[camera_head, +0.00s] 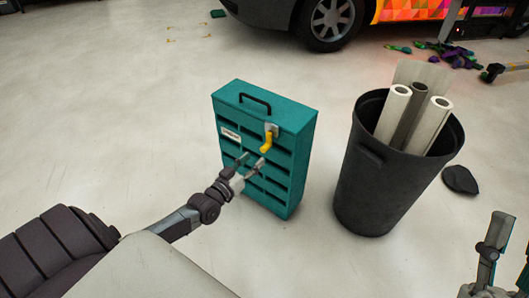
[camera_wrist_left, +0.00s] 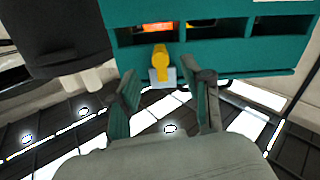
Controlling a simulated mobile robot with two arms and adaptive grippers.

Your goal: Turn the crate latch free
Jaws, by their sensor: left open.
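A teal crate (camera_head: 262,150) with open compartments stands upright on the floor; it also fills the top of the left wrist view (camera_wrist_left: 230,55). Its yellow latch (camera_head: 266,143) hangs down from a grey plate (camera_head: 272,129) near the top right of the front. In the left wrist view the yellow latch (camera_wrist_left: 160,60) shows ahead of the fingers, pointing up in the picture. My left gripper (camera_head: 251,163) is open and empty, just below and in front of the latch, apparently not touching it. Part of my right gripper (camera_head: 491,245) shows at the lower right; its opening is unclear.
A black bin (camera_head: 375,190) with several rolls (camera_head: 412,115) stands close right of the crate. A black scrap (camera_head: 460,180) lies beyond it. A black handle (camera_head: 255,100) tops the crate. A vehicle (camera_head: 300,15) and coloured scraps (camera_head: 455,55) are behind. Floor left is clear.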

